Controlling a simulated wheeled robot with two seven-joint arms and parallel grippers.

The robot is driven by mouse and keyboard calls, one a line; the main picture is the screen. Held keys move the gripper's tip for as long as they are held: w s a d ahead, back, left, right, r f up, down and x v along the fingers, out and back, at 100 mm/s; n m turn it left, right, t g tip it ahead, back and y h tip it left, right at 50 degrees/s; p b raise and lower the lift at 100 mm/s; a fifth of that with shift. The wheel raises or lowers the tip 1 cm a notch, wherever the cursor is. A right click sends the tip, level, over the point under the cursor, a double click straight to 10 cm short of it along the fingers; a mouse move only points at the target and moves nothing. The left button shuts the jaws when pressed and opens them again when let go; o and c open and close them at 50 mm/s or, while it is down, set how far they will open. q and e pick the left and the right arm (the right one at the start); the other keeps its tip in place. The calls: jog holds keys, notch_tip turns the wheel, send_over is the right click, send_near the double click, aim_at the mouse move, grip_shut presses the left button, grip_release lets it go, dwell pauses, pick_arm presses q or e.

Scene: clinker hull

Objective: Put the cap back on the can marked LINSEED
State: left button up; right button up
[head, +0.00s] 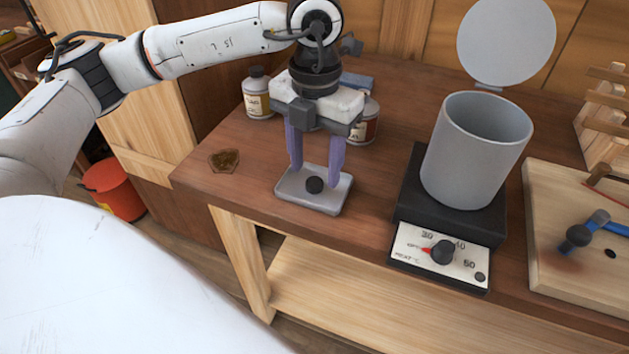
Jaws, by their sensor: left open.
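A small black cap (314,185) lies in a shallow grey tray (331,204) near the front left of the bench. My left gripper (315,174) points down over the tray, its purple fingers open, one on each side of the cap in the picture. I cannot tell whether they touch it. A pale-labelled container (258,100) with a dark top stands behind to the left. A second container (364,128) with a label stands behind the gripper, which hides its top. Neither label is legible, so I cannot tell which is LINSEED. My right gripper is out of view.
A grey pot (472,155) with its round lid (506,40) raised stands on a heater with a dial (442,252). A wooden board (560,270) with a blue-handled tool is at right. A brown patch (224,161) lies left of the tray. An orange bucket (115,190) stands below.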

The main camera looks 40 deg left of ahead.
aim_at(314, 185)
pick_arm(q)
jog(key=shift+f, duration=1.3)
jog(key=shift+c, duration=0.3)
jog(key=c, duration=1)
